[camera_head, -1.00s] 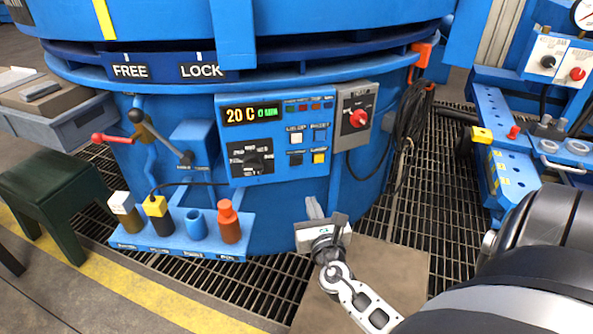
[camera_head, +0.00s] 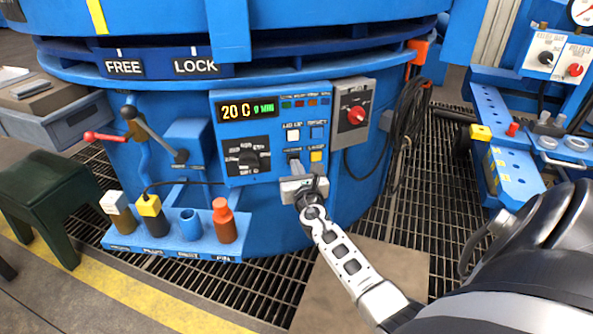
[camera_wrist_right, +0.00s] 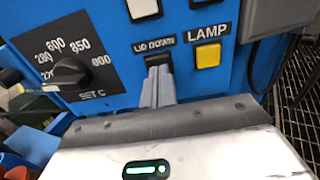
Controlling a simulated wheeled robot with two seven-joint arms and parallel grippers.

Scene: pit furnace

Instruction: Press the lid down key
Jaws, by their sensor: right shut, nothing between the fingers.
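The lid down key is a small dark key on the blue control panel (camera_head: 222,164), under the white key (camera_head: 293,135). In the right wrist view the key (camera_wrist_right: 157,60) sits just below its "LID DOWN" label. My right gripper (camera_head: 296,170) is shut and empty, its fingertips pointing up at the key. In the right wrist view the closed fingertips (camera_wrist_right: 157,78) overlap the key's lower part. I cannot tell whether they touch it. My left gripper is not in view.
A yellow LAMP key (camera_wrist_right: 207,54) is right of the lid down key. A black dial (camera_wrist_right: 72,72) is to the left. A grey box with a red knob (camera_head: 356,115) and hanging cables (camera_head: 408,125) are to the right.

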